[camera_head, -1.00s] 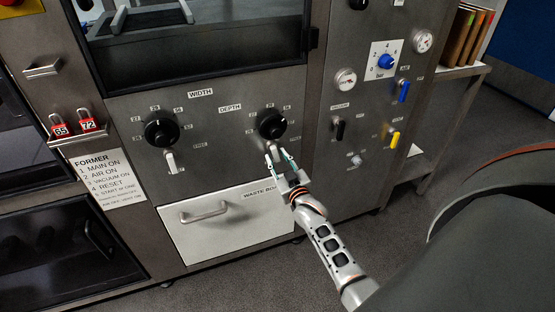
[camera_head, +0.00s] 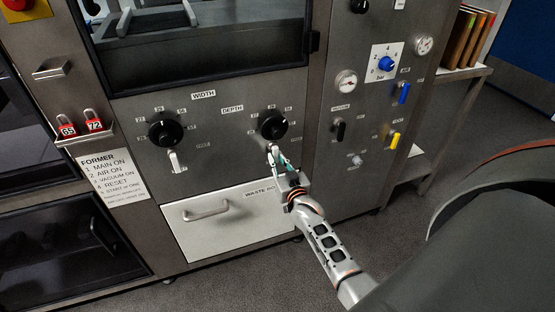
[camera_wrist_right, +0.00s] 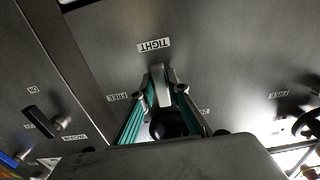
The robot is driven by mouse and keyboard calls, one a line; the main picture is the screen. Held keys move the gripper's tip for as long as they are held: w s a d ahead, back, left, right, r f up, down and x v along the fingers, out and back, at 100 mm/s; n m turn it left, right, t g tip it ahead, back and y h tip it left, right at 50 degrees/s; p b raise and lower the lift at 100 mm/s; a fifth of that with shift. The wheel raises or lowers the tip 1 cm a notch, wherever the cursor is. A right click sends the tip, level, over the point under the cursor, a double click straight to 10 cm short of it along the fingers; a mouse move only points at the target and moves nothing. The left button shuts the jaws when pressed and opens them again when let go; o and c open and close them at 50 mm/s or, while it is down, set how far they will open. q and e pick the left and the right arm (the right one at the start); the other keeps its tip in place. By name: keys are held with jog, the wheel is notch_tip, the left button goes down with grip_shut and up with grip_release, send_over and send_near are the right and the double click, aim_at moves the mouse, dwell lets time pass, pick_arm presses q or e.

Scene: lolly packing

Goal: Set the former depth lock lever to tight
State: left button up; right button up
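The former depth lock lever (camera_wrist_right: 156,74) is a short light lever below the black depth knob (camera_head: 273,126). In the right wrist view it points toward the upside-down TIGHT label (camera_wrist_right: 154,45). A FREE label (camera_wrist_right: 118,97) lies to its left there. My right gripper (camera_head: 278,157) is at the lever, mostly hiding it in the head view. In the right wrist view its teal-sided fingers (camera_wrist_right: 161,94) stand on either side of the lever. They look open; contact is not clear. My left gripper is not in view.
The width knob (camera_head: 165,132) and its white lever (camera_head: 175,162) are to the left. The waste box drawer (camera_head: 225,225) is below. Black (camera_head: 340,130) and yellow (camera_head: 394,139) levers are on the panel to the right.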

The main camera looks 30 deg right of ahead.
jog(key=shift+o, duration=1)
jog(key=shift+s+a+f, duration=0.1)
jog(key=shift+s, duration=0.3)
jog(key=v, duration=1.1)
jog(key=shift+s, duration=0.1)
